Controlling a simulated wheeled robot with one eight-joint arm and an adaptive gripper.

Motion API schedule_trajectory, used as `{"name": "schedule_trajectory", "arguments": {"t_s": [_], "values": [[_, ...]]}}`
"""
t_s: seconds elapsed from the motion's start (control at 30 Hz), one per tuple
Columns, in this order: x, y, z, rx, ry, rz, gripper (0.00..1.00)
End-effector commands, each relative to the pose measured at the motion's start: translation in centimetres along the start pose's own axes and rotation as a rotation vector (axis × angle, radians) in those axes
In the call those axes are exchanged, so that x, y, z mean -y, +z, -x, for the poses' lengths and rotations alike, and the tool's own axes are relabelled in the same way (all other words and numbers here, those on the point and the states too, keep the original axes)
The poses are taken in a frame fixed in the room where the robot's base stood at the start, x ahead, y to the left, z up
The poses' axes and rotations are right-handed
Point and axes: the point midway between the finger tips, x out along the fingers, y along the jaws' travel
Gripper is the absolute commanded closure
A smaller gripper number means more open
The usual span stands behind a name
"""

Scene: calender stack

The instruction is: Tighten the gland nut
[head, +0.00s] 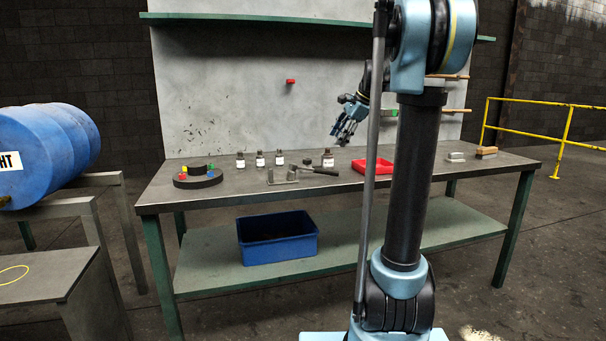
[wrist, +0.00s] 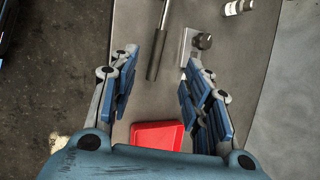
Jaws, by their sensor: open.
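I cannot make out a gland nut for certain in either view. My gripper (head: 342,133) is open and empty, raised above the back of the workbench (head: 232,199). A small metal bracket (head: 283,179) stands on the bench left of my gripper.
A red tray (head: 381,168) sits right of the hammer. A dark round stand (head: 198,181) with coloured pieces is at the left. A blue bin (head: 277,239) is on the lower shelf. A blue drum (head: 55,150) lies left.

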Motion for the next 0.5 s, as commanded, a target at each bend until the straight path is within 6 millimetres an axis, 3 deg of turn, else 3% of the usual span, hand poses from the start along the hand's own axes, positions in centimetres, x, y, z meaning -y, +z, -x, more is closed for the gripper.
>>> {"name": "schedule_trajectory", "arguments": {"t_s": [0.5], "values": [[0.0,0.1,-8.8,0.001,0.001,0.003,0.56]]}}
